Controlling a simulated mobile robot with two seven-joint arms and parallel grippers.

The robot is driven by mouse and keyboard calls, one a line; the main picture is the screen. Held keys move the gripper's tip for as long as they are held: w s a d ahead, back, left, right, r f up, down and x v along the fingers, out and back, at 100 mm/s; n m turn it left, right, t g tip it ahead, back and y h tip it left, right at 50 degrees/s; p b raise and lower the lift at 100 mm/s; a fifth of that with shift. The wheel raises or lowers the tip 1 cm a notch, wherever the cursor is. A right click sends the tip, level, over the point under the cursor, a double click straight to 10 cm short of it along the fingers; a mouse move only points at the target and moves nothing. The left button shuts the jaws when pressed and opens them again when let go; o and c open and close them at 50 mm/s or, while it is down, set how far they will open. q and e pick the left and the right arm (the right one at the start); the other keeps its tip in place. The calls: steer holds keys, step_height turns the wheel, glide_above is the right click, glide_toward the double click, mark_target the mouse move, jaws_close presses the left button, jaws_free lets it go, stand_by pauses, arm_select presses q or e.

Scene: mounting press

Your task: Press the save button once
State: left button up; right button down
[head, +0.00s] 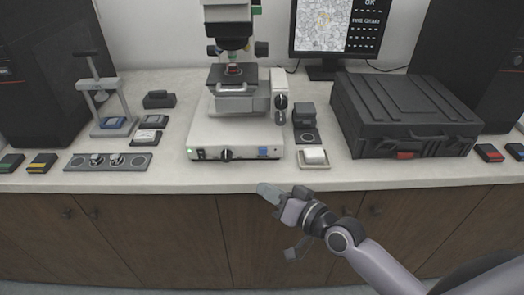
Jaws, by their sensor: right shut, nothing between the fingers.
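The microscope (236,135) stands at the middle of the counter, with a white base. A blue button (264,152) is on the right of the base's front face; no label on it can be read, so I cannot tell whether it is the save button. My right gripper (266,192) is shut and empty, in front of the counter's front edge, below the blue button in the picture and apart from it. My left gripper is out of view.
A dark knob (226,154) and a green light (190,153) are on the same front face. A white tray (314,165) and a black case (400,115) stand to the right. A monitor (337,35) is behind. The counter strip before the microscope is clear.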

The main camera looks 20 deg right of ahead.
mark_target(263, 151)
steer(key=w+b, duration=0.1)
steer(key=w, duration=0.1)
steer(key=w+d+b, duration=0.1)
steer(key=w+b, duration=0.1)
steer(key=w, duration=0.1)
steer(key=w+d+b, duration=0.1)
steer(key=w, duration=0.1)
steer(key=shift+w+f+b, duration=0.15)
steer(key=shift+b, duration=0.2)
steer(key=shift+w+d, duration=0.2)
steer(key=shift+w, duration=0.45)
steer(key=shift+w+b, duration=0.1)
steer(key=shift+b, duration=0.3)
stand_by(0.9)
steer(key=shift+w+d, duration=0.1)
steer(key=shift+w, duration=0.2)
steer(key=shift+w+d+b, duration=0.15)
steer(key=shift+w+b, duration=0.2)
steer(key=shift+b, duration=0.05)
stand_by(0.5)
steer(key=shift+s+r, duration=0.15)
steer(key=shift+r, duration=0.05)
steer(key=shift+s+a+p, duration=0.25)
steer(key=shift+s+p, duration=0.4)
